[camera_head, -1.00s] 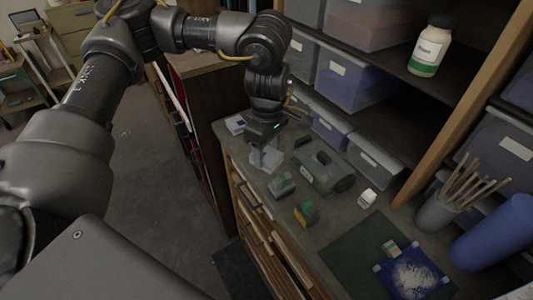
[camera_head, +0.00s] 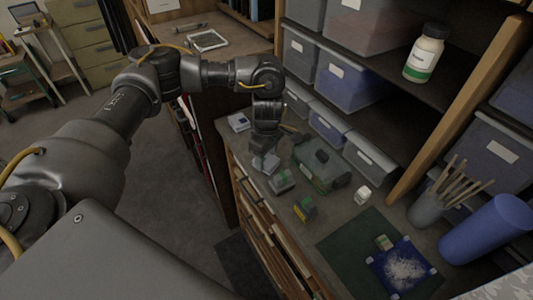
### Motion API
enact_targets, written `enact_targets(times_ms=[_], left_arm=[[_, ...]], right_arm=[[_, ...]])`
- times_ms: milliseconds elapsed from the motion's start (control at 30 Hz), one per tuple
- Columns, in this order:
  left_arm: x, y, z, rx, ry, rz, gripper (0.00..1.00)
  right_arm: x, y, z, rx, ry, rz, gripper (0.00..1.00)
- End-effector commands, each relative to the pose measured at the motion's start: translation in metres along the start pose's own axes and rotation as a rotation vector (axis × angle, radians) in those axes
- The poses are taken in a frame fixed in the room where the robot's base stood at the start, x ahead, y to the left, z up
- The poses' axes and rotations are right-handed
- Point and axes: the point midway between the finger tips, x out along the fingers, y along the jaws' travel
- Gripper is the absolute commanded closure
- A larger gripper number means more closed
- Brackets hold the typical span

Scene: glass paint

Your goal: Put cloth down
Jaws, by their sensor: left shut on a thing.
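My left gripper (camera_head: 265,142) points down over the left end of the workbench (camera_head: 290,236). It is shut on a pale grey cloth (camera_head: 267,164), which hangs at or just above the bench top; whether it touches the bench I cannot tell. The fingers are small and partly hidden by the wrist. My right gripper is not in view.
A blue glass panel (camera_head: 402,266) lies on a green mat (camera_head: 350,254). Shelf bins (camera_head: 329,122) line the back.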

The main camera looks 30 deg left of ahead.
Motion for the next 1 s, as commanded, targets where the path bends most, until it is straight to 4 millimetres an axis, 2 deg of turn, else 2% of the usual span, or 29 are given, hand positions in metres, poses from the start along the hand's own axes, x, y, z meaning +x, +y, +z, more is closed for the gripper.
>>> enact_targets(times_ms=[367,400,567,833,933,1000], left_arm=[[0.006,0.000,0.000,0.000,0.000,0.001,0.64],[0.005,0.000,0.000,0.000,0.000,0.001,0.44],[0.004,0.000,0.000,0.000,0.000,0.001,0.24],[0.003,0.000,0.000,-0.001,0.000,0.001,0.24],[-0.004,0.000,0.000,0.000,0.000,0.002,0.24],[-0.009,0.002,0.000,0.000,0.001,0.006,0.24]], right_arm=[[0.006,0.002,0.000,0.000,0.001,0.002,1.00],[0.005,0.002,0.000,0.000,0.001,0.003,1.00],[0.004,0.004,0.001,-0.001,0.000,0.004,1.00],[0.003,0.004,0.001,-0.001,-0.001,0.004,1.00],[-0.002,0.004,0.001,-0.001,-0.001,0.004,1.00],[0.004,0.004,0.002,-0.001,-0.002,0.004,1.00]])
